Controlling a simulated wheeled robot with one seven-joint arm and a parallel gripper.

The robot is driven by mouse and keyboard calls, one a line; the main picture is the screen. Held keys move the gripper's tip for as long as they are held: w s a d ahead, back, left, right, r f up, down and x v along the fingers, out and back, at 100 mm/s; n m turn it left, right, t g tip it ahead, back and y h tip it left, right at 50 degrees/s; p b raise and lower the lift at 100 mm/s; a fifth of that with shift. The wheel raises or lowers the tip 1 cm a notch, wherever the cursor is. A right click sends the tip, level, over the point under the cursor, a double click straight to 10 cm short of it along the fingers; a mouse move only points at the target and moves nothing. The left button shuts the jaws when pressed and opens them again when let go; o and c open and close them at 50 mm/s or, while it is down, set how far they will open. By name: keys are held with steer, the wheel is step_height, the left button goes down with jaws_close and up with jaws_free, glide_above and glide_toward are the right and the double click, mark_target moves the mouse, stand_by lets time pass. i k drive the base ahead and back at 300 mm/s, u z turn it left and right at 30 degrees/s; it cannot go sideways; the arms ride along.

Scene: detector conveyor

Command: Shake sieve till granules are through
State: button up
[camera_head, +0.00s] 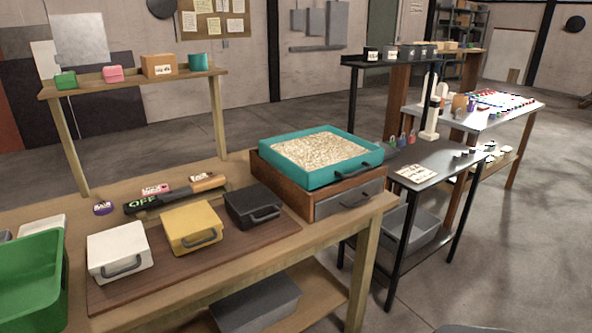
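The sieve looks to be the teal rectangular tray (309,176) with a dark handle on its front right side. It is filled with pale beige granules (318,149), spread almost level inside. It sits on top of a brown wooden box (290,195) with a grey drawer front (345,200), at the right end of the wooden workbench. The drawer front has a handle and looks closed. What is under the sieve is hidden. My gripper is not in this view.
White (118,250), yellow (191,227) and black (252,205) handled cases stand in a row left of the sieve. A green bin (30,285) is at far left. A dark metal table (440,160) stands to the right. Open floor lies front right.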

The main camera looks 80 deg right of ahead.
mark_target(313, 158)
steer(key=u, duration=0.15)
steer(key=k, duration=0.95)
steer(key=z, duration=1.6)
